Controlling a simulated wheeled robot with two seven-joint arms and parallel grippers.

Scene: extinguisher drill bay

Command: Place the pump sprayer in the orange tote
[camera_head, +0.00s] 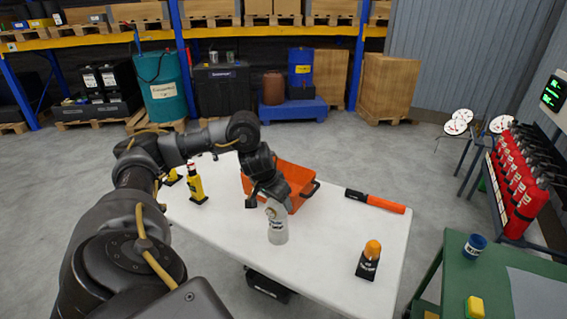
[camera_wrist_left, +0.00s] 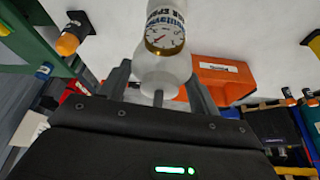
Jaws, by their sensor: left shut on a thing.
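The pump sprayer (camera_head: 278,232) is a pale whitish bottle with a rounded shoulder. My left gripper (camera_head: 268,197) is shut on its upper part, over the white table. In the left wrist view the sprayer (camera_wrist_left: 163,60) stands between the two dark fingers (camera_wrist_left: 160,95), showing a round gauge and a printed label. Whether its base touches the table is unclear. The orange tote (camera_head: 302,180) sits on the table just behind the sprayer, partly hidden by my left wrist. The tote also shows in the left wrist view (camera_wrist_left: 218,75). My right gripper is not in view.
On the white table (camera_head: 325,240) are a yellow bottle (camera_head: 195,186), an orange-and-black baton (camera_head: 376,201) right of the tote, and an orange-topped black beacon (camera_head: 369,262) at the front right. A green table (camera_head: 456,265) with a blue cup (camera_head: 475,246) stands right.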

